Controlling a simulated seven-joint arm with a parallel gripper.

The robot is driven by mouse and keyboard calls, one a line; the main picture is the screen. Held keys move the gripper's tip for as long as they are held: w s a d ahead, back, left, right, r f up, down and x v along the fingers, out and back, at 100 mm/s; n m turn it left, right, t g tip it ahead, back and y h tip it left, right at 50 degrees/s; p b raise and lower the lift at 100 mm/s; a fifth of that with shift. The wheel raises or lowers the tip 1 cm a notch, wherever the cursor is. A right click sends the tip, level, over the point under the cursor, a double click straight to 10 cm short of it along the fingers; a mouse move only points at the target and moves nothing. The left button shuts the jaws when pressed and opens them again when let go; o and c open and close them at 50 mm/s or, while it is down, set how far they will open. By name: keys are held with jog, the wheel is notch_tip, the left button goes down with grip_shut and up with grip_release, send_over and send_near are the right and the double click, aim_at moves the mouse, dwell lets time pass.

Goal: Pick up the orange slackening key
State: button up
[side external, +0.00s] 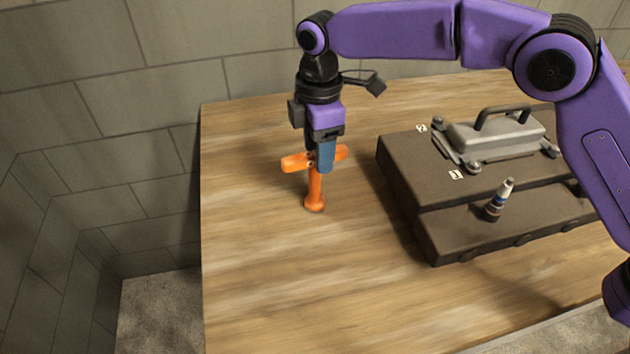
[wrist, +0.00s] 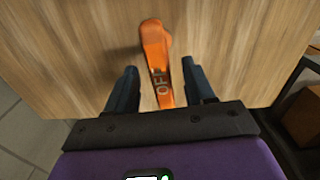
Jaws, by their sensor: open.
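The orange slackening key (side external: 315,190) stands on the wooden table, with a crossbar at its top and a rounded end at the bottom. In the wrist view my gripper (wrist: 160,78) is open, with a gap visible on each side of the key. The near end of the key is hidden by the gripper body.
A dark brown stepped block (side external: 400,165) stands to the right, with a grey handled cover (side external: 495,140) on top. A small bottle-like part (side external: 499,200) stands on its lower step. The table (side external: 270,290) is clear in front; its left edge is near the wall.

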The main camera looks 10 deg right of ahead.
aim_at(315, 182)
jog(key=shift+a+f, duration=0.15)
jog(key=shift+f, duration=1.75)
grip_shut()
jog(key=shift+r, duration=0.1)
jog(key=shift+r, duration=0.15)
